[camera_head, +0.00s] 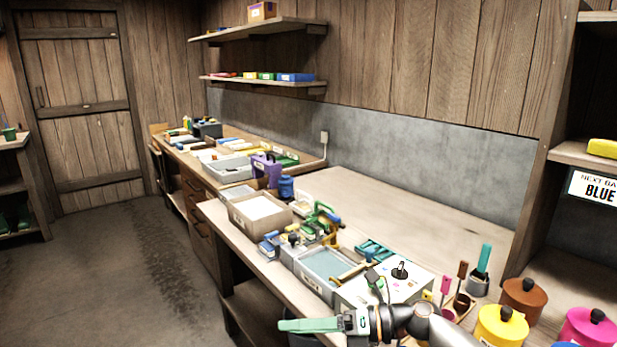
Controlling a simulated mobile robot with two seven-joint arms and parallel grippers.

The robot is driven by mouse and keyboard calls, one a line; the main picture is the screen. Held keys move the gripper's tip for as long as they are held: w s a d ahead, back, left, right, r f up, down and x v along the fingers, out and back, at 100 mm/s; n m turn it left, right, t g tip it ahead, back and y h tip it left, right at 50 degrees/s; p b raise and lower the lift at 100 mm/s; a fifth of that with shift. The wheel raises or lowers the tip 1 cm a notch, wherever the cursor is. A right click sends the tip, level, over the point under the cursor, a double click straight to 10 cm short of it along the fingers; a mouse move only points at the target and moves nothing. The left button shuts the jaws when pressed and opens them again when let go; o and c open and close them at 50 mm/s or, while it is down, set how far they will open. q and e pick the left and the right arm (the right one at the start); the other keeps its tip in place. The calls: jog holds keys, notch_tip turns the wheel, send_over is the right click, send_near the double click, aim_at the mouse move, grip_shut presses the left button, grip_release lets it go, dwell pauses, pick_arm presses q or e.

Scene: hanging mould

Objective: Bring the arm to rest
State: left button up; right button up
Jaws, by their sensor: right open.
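My right gripper (332,318) shows at the bottom centre, on a dark and silver arm that comes in from the lower right. Its pale green finger points left, past the front edge of the workbench (400,208). The jaws are open, with nothing seen between them. The gripper is in front of a white board (412,284) with a black knob and small coloured marks. My left gripper is not in view.
A grey tray (328,262) and an open cardboard box (262,212) stand along the bench's front. Yellow (502,326), brown (525,296) and pink (588,328) lidded pots crowd the lower right. The bench's back part is clear. Floor (130,260) lies open at left.

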jog(key=s+d+f+n+t+h+p, duration=0.2)
jog(key=s+d+f+n+t+h, duration=0.2)
jog(key=n, duration=1.1)
jog(key=s+d+f+n+t+h+p, duration=0.3)
jog(key=s+d+f+n+h, duration=0.7)
jog(key=s+d+f+n, duration=0.4)
jog(key=s+f+n, duration=0.2)
jog(key=s+f, duration=0.3)
jog(key=s, duration=0.1)
jog(key=shift+s+f+t+p, duration=0.25)
jog(key=shift+s+t+p, duration=0.05)
jog(key=shift+t+p, duration=0.1)
